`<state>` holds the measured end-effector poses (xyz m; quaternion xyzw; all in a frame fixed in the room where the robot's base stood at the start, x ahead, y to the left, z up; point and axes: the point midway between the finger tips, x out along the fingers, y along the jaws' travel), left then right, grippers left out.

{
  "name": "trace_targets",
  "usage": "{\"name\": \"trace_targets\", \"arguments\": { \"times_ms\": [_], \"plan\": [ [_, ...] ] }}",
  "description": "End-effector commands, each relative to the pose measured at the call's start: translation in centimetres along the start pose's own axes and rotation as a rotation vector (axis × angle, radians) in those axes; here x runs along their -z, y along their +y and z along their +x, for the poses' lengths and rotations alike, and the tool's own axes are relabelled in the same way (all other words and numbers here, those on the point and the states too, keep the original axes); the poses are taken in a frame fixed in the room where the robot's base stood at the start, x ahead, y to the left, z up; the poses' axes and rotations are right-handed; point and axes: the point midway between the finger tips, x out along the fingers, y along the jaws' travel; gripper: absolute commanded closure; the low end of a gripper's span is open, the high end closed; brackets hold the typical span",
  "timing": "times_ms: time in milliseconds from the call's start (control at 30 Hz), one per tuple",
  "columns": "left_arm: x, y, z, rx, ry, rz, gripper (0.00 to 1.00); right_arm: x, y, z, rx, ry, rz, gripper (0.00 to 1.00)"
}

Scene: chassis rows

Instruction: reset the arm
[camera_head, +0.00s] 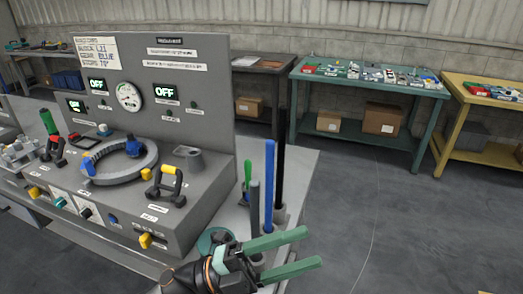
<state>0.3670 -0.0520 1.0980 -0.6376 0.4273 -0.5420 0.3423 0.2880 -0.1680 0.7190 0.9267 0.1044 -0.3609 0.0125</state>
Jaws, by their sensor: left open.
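My left gripper (285,254) is at the bottom centre of the head view. Its two green fingers are apart and point right, with nothing between them. It is in front of the right end of the bench, close to the rods standing there. My right gripper is out of view.
A grey console (195,85) with OFF displays, a gauge and a ring (120,170) stands at left. Upright blue (269,185) and black (280,140) rods stand behind my gripper. Teal (350,85) and yellow (470,155) tables stand at the back. The floor (400,230) at right is clear.

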Motion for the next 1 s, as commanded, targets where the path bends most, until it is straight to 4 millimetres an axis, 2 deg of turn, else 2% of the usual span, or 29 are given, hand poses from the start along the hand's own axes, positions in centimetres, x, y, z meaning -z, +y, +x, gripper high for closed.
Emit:
{"name": "trace_targets", "arguments": {
  "times_ms": [67, 167, 267, 300, 367, 400, 500, 633, 700, 800, 1000],
  "plan": [
    [-2.9, -0.3, -2.4, 0.147, -0.207, -0.142, 0.35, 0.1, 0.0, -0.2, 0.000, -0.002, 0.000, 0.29],
    [-6.4, 0.9, -6.9, 0.294, -0.476, -0.319, 0.35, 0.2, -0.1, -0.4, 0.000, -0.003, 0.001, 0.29],
    [-8.9, 4.2, -12.9, 0.401, -0.757, -0.507, 0.35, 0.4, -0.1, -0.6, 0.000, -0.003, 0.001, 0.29],
    [-9.3, 6.0, -15.5, 0.433, -0.867, -0.582, 0.35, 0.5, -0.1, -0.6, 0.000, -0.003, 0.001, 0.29],
    [-9.3, 8.8, -19.2, 0.467, -1.021, -0.691, 0.35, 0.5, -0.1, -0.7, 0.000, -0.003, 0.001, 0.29],
    [-9.0, 10.8, -21.5, 0.484, -1.117, -0.762, 0.35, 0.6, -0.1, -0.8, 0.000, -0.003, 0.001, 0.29],
    [-6.9, 15.8, -26.7, 0.507, -1.336, -0.930, 0.35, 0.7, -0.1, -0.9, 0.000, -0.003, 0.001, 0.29],
    [-2.9, 21.0, -31.5, 0.509, -1.554, -1.113, 0.35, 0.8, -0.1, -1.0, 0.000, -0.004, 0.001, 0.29],
    [-0.9, 23.0, -33.1, 0.506, -1.635, -1.188, 0.35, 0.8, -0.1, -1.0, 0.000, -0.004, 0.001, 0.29],
    [1.0, 24.7, -34.5, 0.497, -1.709, -1.256, 0.35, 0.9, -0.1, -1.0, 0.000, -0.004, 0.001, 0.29],
    [2.1, 25.6, -35.2, 0.492, -1.747, -1.295, 0.35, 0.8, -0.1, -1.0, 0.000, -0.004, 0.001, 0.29]
  ]
}}
